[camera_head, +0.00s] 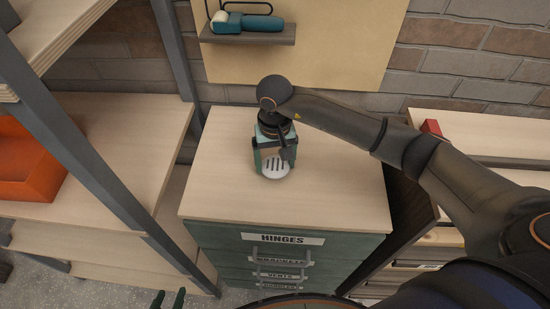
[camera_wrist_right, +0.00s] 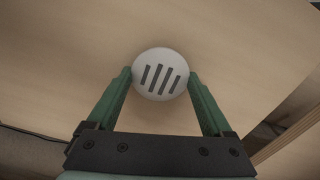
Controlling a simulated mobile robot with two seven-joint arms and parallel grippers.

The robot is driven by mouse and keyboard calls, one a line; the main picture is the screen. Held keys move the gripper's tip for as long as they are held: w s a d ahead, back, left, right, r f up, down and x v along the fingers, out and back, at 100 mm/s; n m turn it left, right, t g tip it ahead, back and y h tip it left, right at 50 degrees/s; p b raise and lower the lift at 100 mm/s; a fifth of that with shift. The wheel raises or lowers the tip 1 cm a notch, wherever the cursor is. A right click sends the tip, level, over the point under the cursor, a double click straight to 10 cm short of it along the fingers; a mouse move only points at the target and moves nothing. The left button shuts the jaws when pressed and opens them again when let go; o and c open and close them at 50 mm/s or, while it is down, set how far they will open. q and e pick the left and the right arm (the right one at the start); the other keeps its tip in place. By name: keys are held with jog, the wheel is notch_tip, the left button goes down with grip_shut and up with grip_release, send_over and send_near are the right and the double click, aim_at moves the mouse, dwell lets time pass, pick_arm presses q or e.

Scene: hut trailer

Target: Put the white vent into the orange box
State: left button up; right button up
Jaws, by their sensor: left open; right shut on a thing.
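In the right wrist view the vent (camera_wrist_right: 162,74) sits between the two green fingertips of the right gripper (camera_wrist_right: 160,80). Whether it touches the cabinet top is hard to tell. The orange box (camera_head: 30,185) stands on a wooden shelf at the far left, partly cut off by the picture edge. My left gripper (camera_head: 168,299) is open and empty at the bottom edge, left of the cabinet.
The cabinet top (camera_head: 225,150) is otherwise clear. A grey metal shelf post (camera_head: 85,130) slants between the orange box and the cabinet. A small wall shelf (camera_head: 250,38) with a teal tool (camera_head: 250,22) is above the cabinet. Labelled drawers (camera_head: 285,239) are in front.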

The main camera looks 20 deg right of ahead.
jog(key=shift+f, duration=0.1)
jog(key=shift+f, duration=0.1)
jog(key=o, duration=1.2)
jog(key=shift+o, duration=0.2)
